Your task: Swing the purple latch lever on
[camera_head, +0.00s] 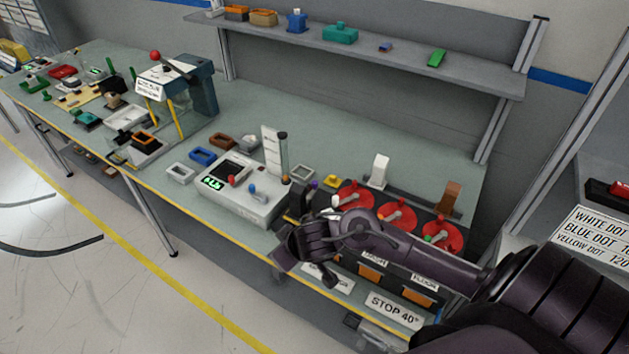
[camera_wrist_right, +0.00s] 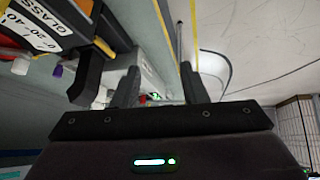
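A small purple tip (camera_head: 314,184), which looks like the latch lever, shows beside a dark block near the bench's front, left of the red dials. In the right wrist view a purple piece (camera_wrist_right: 57,71) lies at the left, beside a black part with a yellow label. My right gripper (camera_head: 284,254) is at the bench's front edge, below and left of the purple tip. In the wrist view its two fingers (camera_wrist_right: 160,88) stand apart with nothing clearly held between them. The lever's base is hidden or too small to make out. My left gripper is not in view.
Several red dials (camera_head: 397,215) with coloured pointers stand right of the purple tip, partly behind my right arm. A white console (camera_head: 238,196) with a green display stands to the left. A shelf (camera_head: 370,50) runs above the bench.

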